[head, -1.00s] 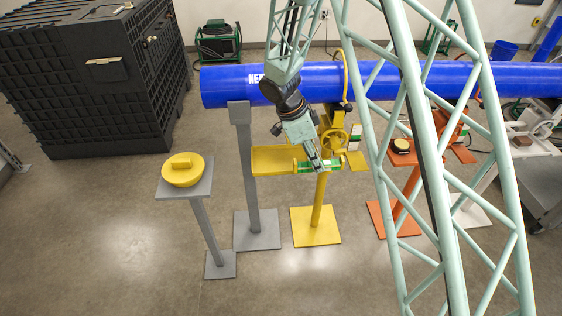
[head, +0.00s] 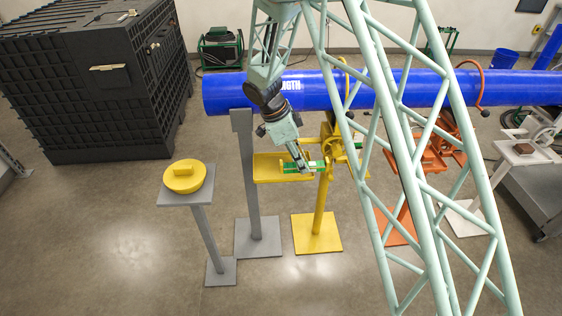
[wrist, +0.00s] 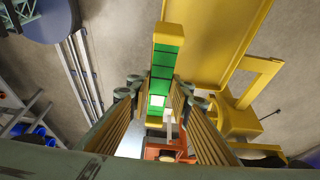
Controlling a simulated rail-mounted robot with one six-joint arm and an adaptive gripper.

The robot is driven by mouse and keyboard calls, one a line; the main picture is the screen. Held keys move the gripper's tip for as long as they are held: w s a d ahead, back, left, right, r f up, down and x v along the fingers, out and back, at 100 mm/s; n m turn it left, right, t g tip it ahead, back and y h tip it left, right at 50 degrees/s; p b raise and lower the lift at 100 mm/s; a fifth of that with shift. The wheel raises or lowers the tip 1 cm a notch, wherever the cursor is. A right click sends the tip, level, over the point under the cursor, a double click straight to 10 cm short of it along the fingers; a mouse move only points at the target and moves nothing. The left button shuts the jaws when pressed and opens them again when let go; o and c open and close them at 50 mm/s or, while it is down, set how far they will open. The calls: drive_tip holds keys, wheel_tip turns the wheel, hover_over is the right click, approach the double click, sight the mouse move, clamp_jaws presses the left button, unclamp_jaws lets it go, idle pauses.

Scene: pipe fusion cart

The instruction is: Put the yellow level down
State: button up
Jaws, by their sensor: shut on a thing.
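The level shows in the wrist view as a green bar with yellow ends (wrist: 165,60). My gripper (wrist: 157,95) is shut on it, one finger on each side. In the head view the level (head: 316,165) lies roughly left-right under my gripper (head: 303,168), with its left part over or in front of the yellow tray (head: 266,178). The tray, on the yellow stand, also shows beside the level in the wrist view (wrist: 210,45). I cannot tell whether the level touches the tray.
A yellow wheel-and-clamp fitting (head: 334,140) is right of the tray. A grey post (head: 247,180) stands close to its left, and a grey stand with a yellow round object (head: 184,177) is farther left. The blue pipe (head: 225,95) runs behind. An orange stand (head: 432,158) is at right.

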drive_tip(key=w+a, duration=0.1)
drive_tip(key=a, duration=0.1)
drive_tip(key=w+a, duration=0.2)
drive_tip(key=a, duration=0.1)
drive_tip(key=w+a+f, duration=0.1)
drive_tip(key=w+a, duration=0.1)
drive_tip(key=shift+w+a, duration=0.25)
drive_tip(key=shift+a, duration=0.15)
drive_tip(key=shift+f, duration=1.75)
drive_tip(key=shift+f+b, duration=0.15)
drive_tip(key=shift+b, duration=0.3)
drive_tip(key=o, duration=1)
drive_tip(key=shift+r, duration=0.2)
drive_tip(key=p+v, duration=0.1)
drive_tip(key=v, duration=1.1)
drive_tip(key=shift+p, duration=0.3)
drive_tip(key=shift+r, duration=0.1)
